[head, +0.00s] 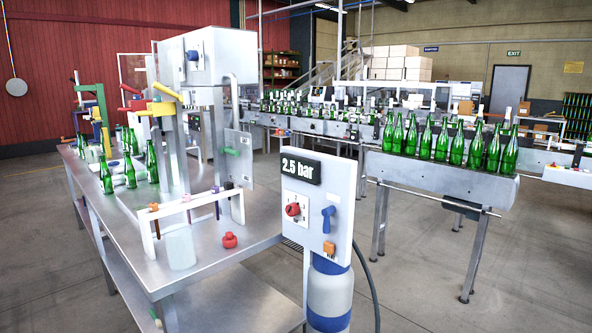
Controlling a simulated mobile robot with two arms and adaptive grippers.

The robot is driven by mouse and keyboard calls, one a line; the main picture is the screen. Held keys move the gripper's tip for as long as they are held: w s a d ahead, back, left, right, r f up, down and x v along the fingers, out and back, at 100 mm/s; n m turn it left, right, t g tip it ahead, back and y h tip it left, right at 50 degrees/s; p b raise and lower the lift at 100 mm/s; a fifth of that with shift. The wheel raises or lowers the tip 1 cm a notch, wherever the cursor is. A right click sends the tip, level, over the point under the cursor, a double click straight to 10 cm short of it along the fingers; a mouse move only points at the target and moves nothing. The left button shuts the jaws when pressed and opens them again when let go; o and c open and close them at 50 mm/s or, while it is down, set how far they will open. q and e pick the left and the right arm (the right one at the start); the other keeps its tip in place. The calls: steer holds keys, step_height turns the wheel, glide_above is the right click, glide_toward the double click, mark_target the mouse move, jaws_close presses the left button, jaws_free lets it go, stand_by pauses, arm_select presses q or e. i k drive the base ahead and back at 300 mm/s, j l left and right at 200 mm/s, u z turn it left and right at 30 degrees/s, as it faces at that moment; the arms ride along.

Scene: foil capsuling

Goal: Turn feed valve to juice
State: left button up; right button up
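A white panel (317,190) stands at the centre front and reads 2.5 bar on its black display (301,169). It has a red rotary knob (292,209) on a plate with small numbers. A blue lever handle (328,219) is to its right, its arm hanging down. A small orange part (329,248) is below the lever. I see no readable juice marking, and cannot tell which control is the feed valve. Neither of my grippers is in view.
A steel table (205,262) on the left holds green bottles (131,171), a machine with yellow parts (163,108), a white rack (190,212) and a red knob-like part (229,240). A conveyor (438,176) with several green bottles is on the right. Floor (420,285) is clear at front right.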

mark_target(228, 150)
steer(key=i+j, duration=0.1)
steer(key=j, duration=0.2)
steer(key=i+j, duration=0.1)
steer(key=j, duration=0.15)
steer(key=i+j+z, duration=0.15)
steer(key=j+z, duration=0.25)
steer(key=j, duration=0.3)
steer(key=j+z, duration=0.4)
steer(key=j, duration=0.35)
